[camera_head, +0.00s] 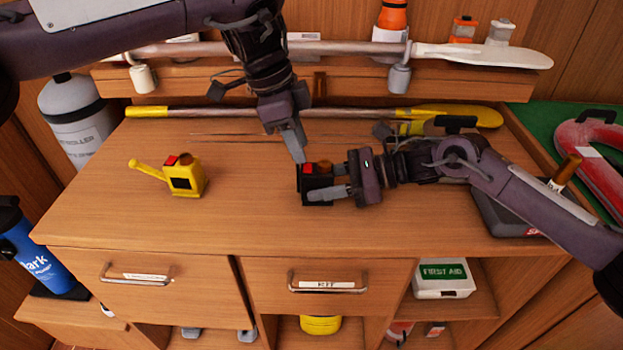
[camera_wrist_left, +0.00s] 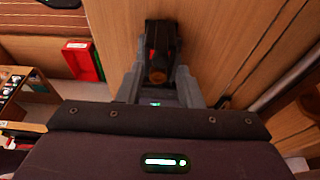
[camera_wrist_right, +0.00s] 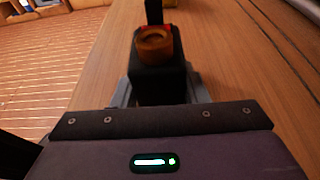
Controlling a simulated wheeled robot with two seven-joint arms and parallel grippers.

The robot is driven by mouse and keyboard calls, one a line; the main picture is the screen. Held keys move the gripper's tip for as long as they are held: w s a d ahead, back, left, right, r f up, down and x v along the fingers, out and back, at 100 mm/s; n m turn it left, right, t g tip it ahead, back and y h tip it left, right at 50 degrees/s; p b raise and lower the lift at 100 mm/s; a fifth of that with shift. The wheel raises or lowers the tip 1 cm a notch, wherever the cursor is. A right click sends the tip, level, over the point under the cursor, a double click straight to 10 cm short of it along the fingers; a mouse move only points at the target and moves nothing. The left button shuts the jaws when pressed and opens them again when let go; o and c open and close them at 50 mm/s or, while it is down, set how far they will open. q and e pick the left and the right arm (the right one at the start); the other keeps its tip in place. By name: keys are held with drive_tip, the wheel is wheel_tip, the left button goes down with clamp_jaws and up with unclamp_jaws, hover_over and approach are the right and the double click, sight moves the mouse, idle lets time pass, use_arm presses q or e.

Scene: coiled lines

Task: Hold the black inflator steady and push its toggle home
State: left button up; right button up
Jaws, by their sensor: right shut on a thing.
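The black inflator (camera_head: 318,196) stands near the middle of the worktop, with a red patch and a brown round cap on top. In the right wrist view the brown cap (camera_wrist_right: 154,43) is nearest, and a black bar (camera_wrist_right: 153,12), seemingly its toggle, sticks up beyond it. My right gripper (camera_head: 343,191) is shut on the inflator's body from the right. My left gripper (camera_head: 301,161) points down just above the inflator's left side. Its fingers look apart in the left wrist view, with the inflator (camera_wrist_left: 161,45) beyond them; I cannot tell whether they touch it.
A yellow inflator (camera_head: 184,177) stands to the left, its lever out. A yellow paddle (camera_head: 450,115) lies along the back, below a white paddle (camera_head: 480,54) on the ledge. A dark grey case (camera_head: 505,212) lies under my right arm. The front middle worktop is clear.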

use_arm(q)
drive_tip(key=shift+r, duration=0.75)
drive_tip(key=v, duration=1.2)
use_arm(e)
drive_tip(key=o, duration=1)
drive_tip(key=shift+c, duration=0.2)
drive_tip(key=shift+d, duration=0.1)
